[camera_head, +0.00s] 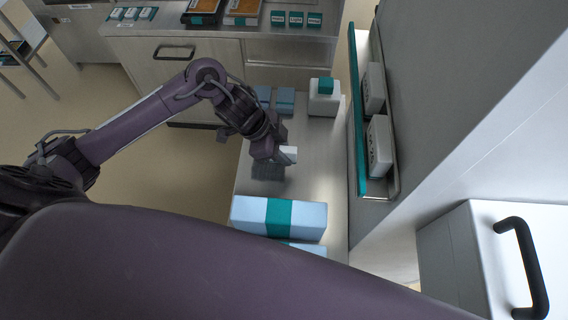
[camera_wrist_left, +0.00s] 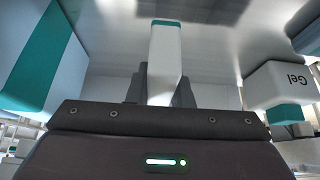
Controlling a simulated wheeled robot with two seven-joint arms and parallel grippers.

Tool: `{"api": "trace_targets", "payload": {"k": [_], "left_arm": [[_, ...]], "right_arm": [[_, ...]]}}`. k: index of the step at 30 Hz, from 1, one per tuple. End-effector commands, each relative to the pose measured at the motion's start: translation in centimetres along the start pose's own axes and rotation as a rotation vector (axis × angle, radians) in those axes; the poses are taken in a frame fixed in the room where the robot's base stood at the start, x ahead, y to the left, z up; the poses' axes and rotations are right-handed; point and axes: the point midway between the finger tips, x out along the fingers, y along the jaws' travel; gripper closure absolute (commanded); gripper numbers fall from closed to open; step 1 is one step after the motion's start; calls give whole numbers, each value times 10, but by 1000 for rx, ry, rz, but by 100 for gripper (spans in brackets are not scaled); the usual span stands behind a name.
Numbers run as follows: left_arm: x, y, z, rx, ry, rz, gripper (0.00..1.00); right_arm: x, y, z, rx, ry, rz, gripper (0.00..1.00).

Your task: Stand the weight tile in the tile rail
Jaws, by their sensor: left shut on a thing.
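My left gripper (camera_head: 277,153) is shut on a small white tile (camera_head: 288,155), and I take this to be the weight tile. It is above the metal counter (camera_head: 313,165), apart from the rail. In the left wrist view the tile (camera_wrist_left: 165,62) stands out between the two fingers (camera_wrist_left: 162,90), white with a teal far end. What looks like the tile rail (camera_head: 357,130) runs along the wall to the right, with a teal front strip. Two white labelled blocks (camera_head: 379,145) stand in it. My right gripper is not in view.
A pale blue box with a teal band (camera_head: 279,217) lies on the near counter. A white teal-topped box (camera_head: 323,103) and small blue boxes (camera_head: 285,98) stand farther back. A white cabinet with a black handle (camera_head: 524,265) is at right. Counter between the boxes is clear.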

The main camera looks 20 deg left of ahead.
Motion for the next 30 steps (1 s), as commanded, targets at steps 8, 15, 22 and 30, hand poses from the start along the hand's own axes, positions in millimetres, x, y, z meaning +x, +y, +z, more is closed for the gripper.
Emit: {"api": "trace_targets", "payload": {"k": [8,15,22,30], "left_arm": [[26,1,15,-2,-1,2,100],[50,0,28,0,0,0,100],[50,0,28,1,0,-1,100],[53,0,30,1,0,-1,65]], "right_arm": [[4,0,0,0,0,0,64],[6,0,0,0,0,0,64],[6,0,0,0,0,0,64],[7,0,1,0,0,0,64]]}}
